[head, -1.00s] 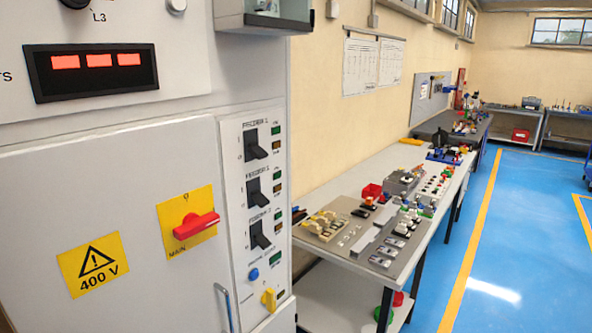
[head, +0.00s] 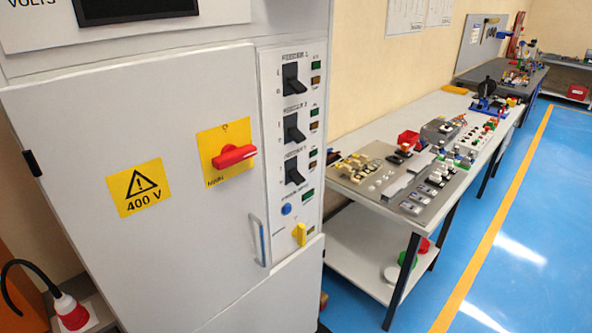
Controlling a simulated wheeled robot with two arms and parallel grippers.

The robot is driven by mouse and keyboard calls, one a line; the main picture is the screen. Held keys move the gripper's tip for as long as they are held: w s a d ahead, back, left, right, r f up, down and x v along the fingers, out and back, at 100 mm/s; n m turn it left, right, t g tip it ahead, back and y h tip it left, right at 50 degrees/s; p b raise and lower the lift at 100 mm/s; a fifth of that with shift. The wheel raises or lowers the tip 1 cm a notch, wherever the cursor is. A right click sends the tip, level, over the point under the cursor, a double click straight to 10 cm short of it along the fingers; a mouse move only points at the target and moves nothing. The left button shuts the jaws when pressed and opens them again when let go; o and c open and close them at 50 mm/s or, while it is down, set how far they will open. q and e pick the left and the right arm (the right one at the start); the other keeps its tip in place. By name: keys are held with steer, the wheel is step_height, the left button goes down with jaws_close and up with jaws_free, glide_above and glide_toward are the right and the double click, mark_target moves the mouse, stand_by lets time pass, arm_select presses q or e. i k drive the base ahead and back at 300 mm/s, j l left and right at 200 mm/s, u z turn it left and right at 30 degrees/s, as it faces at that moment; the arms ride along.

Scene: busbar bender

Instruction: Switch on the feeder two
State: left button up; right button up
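The feeder two switch (head: 293,127) is the middle of three black levers in a column on the light grey cabinet's narrow right panel. The feeder one lever (head: 293,78) is above it and a third lever (head: 293,170) is below. Small green and amber indicators (head: 314,120) sit right of the feeder two lever; I cannot tell whether they are lit. Its lever seems to angle downward, but its exact position is too small to be sure. Neither of my grippers is in view.
A red main handle (head: 234,156) on a yellow plate, a 400 V sign (head: 140,187) and a vertical door handle (head: 259,241) are on the cabinet door. A blue button (head: 286,209) and yellow knob (head: 299,235) are below the levers. A workbench (head: 440,107) stands to the right.

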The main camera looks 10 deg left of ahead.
mark_target(295, 134)
steer(key=i+j+z, duration=0.5)
steer(key=z, duration=0.15)
steer(key=i+j+z, duration=0.35)
steer(key=k+j, duration=0.05)
steer(key=k, duration=0.05)
